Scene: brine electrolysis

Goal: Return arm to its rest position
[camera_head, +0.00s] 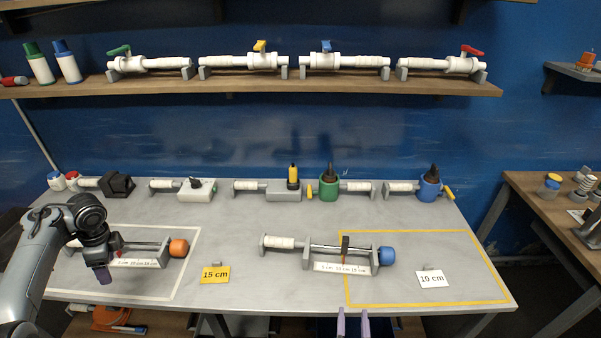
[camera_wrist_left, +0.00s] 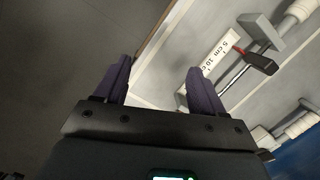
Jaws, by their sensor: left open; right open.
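My left gripper (camera_head: 104,276) hangs over the front left of the grey table, in front of the left slide device with an orange knob (camera_head: 179,248). In the left wrist view its two purple fingers (camera_wrist_left: 160,86) are spread with nothing between them. That view also shows the device's scale strip (camera_wrist_left: 222,55) and black slider with a red pointer (camera_wrist_left: 262,63), apart from the fingers. My left arm hides part of this device in the head view. My right gripper (camera_head: 353,323) shows only as two separated purple fingertips at the bottom edge, with nothing visible between them.
A second slide device with a blue knob (camera_head: 386,255) stands right of centre. A yellow "15 cm" card (camera_head: 215,274) and a white "10 cm" card (camera_head: 432,279) stand near the front. Several fixtures line the back; valves sit on the shelf (camera_head: 300,85). The table's front middle is clear.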

